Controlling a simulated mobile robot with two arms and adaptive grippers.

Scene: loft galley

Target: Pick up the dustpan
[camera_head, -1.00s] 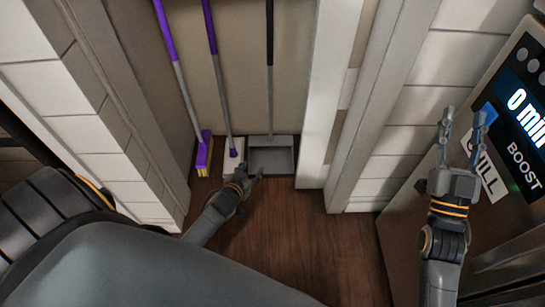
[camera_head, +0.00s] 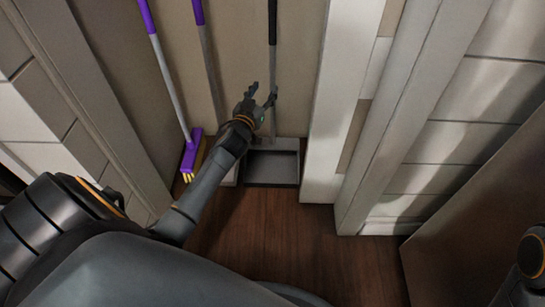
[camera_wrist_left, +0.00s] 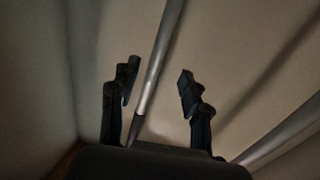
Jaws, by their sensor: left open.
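The dustpan (camera_head: 272,168) is a grey pan on the floor of a narrow closet, its long handle (camera_head: 273,62) upright against the back wall, grey below and black on top. My left gripper (camera_head: 263,92) is open in front of the handle's lower part, above the pan. In the left wrist view the handle (camera_wrist_left: 164,45) shows as a grey pole between the two open fingers (camera_wrist_left: 159,74), with a gap on each side. The pan is not visible there. My right gripper is out of view.
A purple broom (camera_head: 192,150) with yellow bristles leans at the left. A purple-topped mop (camera_head: 205,50) stands between it and the dustpan, its base partly hidden by my left arm. Another grey pole (camera_wrist_left: 285,132) shows in the wrist view. A white post (camera_head: 335,110) bounds the closet at right.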

